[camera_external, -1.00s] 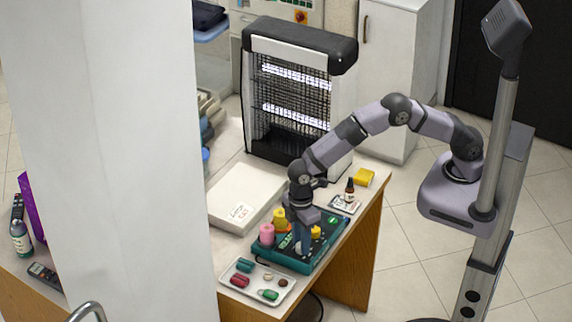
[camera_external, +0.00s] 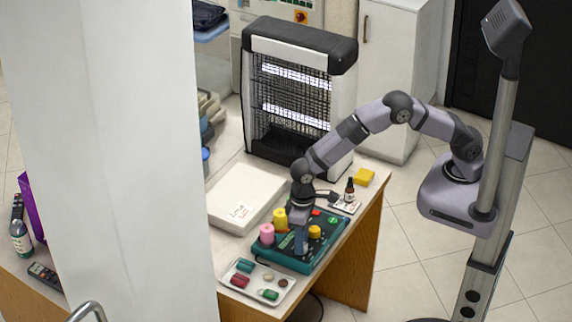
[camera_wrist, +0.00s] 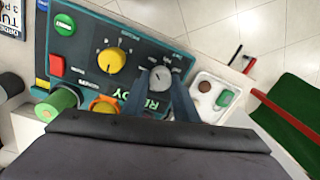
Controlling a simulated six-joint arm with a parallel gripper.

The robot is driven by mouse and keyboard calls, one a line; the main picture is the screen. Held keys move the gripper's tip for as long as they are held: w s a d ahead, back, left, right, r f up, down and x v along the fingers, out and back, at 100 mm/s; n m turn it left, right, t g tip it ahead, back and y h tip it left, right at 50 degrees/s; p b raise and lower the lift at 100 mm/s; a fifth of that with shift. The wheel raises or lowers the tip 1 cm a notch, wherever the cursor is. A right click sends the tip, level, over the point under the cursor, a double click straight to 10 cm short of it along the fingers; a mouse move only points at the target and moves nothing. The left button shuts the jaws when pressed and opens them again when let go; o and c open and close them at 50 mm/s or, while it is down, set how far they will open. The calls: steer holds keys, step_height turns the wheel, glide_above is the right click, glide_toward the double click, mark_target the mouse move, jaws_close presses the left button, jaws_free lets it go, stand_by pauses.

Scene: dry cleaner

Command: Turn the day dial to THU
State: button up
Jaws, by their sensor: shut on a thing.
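The teal control panel (camera_external: 318,243) lies on the table, with a dark face seen close up in the wrist view (camera_wrist: 84,73). My gripper (camera_wrist: 159,84) is shut on a grey dial (camera_wrist: 160,76), one finger on each side. A light pointer mark shows on the dial, but the small lettering around it is too small to read. A yellow dial (camera_wrist: 112,60) sits beside it, apart from the fingers. In the external view my gripper (camera_external: 301,250) points down at the panel and hides the grey dial.
A green button (camera_wrist: 64,24) and a red button (camera_wrist: 57,66) are on the panel. Pink (camera_external: 267,233) and yellow (camera_external: 280,218) cylinders stand at its left. A white tray (camera_external: 243,287) with small items lies in front. A heater (camera_external: 290,95) stands behind.

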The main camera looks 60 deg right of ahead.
steer(key=shift+w+a+r+m, duration=0.1)
steer(key=shift+m, duration=0.3)
steer(key=o, duration=1.1)
steer(key=shift+c, duration=0.2)
steer(key=shift+d+r+b, duration=0.2)
steer(key=shift+r+b, duration=0.75)
steer(key=shift+r, duration=2.7)
